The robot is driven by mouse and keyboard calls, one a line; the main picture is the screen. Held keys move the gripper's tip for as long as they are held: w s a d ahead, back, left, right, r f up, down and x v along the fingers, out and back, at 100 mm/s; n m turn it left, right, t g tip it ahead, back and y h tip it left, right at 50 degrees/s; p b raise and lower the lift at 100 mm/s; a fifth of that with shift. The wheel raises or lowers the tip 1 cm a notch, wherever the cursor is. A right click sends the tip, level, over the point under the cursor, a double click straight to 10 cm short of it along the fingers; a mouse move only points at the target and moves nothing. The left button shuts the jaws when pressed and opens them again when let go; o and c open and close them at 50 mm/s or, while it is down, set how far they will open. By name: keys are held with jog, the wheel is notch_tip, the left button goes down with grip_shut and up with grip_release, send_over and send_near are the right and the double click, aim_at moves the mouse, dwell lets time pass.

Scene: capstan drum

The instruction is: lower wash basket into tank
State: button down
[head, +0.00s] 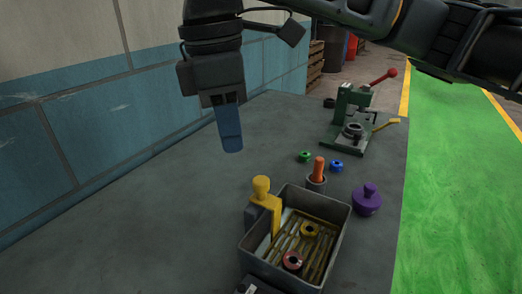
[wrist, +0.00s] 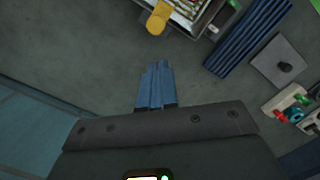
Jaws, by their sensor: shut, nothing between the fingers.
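The grey tank (head: 342,232) is an open rectangular box on the bench. In the wrist view, the fingers (wrist: 157,85) are apart from the yellow knob (wrist: 158,18).
A green press (head: 352,120) with a red-knobbed lever stands farther back. The bench's left side is clear to the wall.

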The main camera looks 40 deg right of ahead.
notch_tip(320, 180, up, 3)
jog(key=shift+a+r, duration=0.1)
jog(key=shift+r, duration=0.1)
jog(key=shift+r, duration=0.1)
dwell(0.4)
